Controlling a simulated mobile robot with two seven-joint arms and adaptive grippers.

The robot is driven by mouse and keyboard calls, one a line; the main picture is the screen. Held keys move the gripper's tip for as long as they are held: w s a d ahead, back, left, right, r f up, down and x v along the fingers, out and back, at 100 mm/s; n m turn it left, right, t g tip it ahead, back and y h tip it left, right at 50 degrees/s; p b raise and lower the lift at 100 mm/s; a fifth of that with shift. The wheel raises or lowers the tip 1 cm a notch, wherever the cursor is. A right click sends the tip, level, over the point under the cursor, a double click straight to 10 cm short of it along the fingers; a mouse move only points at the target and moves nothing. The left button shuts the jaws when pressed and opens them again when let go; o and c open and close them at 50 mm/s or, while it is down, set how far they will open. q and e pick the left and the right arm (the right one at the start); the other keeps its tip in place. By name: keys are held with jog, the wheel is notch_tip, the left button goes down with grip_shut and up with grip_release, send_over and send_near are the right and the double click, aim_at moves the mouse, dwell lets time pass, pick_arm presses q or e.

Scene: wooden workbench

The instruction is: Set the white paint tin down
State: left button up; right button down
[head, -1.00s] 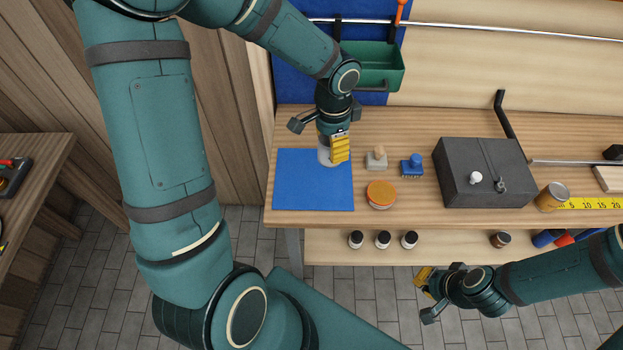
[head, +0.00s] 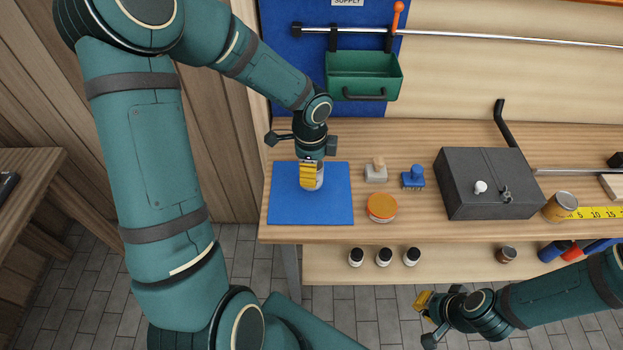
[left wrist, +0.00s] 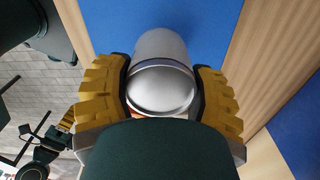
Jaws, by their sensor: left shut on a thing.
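The white paint tin (head: 319,182) looks pale with a metallic lid and is partly covered by yellow fingers in the head view. My left gripper (head: 311,174) is shut on it, over the middle of the blue mat (head: 285,207). In the left wrist view the tin (left wrist: 160,52) sits between both yellow fingers, with the blue mat behind it. The tin looks upright; I cannot tell whether its base touches the mat. My right gripper (head: 425,307) is in front of the bench at lower right, away from the tin. Its finger opening is unclear.
Right of the mat are a grey-white stamp-like block (head: 376,173), a blue brush-like item (head: 413,178) and an orange-lidded jar (head: 382,207). A dark box (head: 486,184) and a tan can (head: 560,206) stand farther right. A green bin (head: 364,75) hangs behind. The mat around the tin is clear.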

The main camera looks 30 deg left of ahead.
pick_arm(q)
jog(key=shift+f+b, duration=0.5)
jog(key=shift+f, duration=1.2)
jog(key=shift+f, duration=0.1)
jog(key=o, duration=1.4)
notch_tip(320, 180, up, 12)
jog(key=p, duration=0.3)
jog(key=shift+a+p, duration=0.1)
jog(key=shift+p, duration=0.2)
jog(key=shift+s, duration=0.15)
